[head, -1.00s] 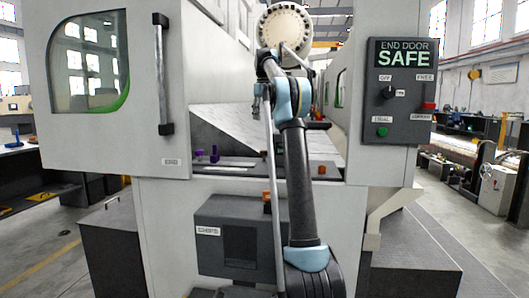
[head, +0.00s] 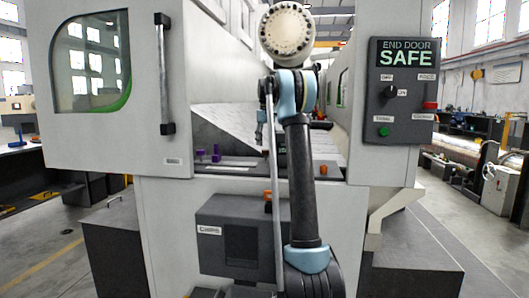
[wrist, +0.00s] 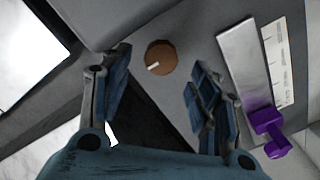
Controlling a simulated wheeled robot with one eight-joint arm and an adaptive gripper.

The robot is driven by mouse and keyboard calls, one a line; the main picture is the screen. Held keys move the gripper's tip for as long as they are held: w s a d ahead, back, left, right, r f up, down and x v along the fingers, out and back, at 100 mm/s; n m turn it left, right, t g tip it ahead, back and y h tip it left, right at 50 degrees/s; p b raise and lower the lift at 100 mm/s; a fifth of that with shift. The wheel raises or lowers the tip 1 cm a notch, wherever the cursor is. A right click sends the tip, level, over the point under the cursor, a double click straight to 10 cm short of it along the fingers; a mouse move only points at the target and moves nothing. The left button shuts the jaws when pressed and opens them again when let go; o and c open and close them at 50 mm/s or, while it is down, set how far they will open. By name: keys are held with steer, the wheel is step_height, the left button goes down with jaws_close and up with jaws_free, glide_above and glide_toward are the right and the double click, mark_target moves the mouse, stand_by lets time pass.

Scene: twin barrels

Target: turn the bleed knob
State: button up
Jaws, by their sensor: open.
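A round brown-orange knob (wrist: 161,57) with a white pointer line sits on a grey surface in the wrist view. It lies just beyond and between my fingertips, and no finger visibly touches it. My gripper (wrist: 160,78) is open with a blue-padded finger on each side and nothing between them. In the head view my gripper (head: 261,128) hangs in the machine's opening above the ledge. A small orange part (head: 239,170) shows on that ledge; I cannot tell whether it is the same knob.
A purple handle (wrist: 266,122) and a metal plate (wrist: 242,68) lie right of the knob in the wrist view. Purple parts (head: 215,154) stand on the ledge in the head view. A control panel (head: 403,92) reads "END DOOR SAFE". A grey box (head: 238,240) juts out below.

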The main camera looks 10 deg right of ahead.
mark_target(266, 155)
steer(key=shift+f, duration=2.25)
steer(key=c, duration=1)
steer(key=shift+c, duration=0.3)
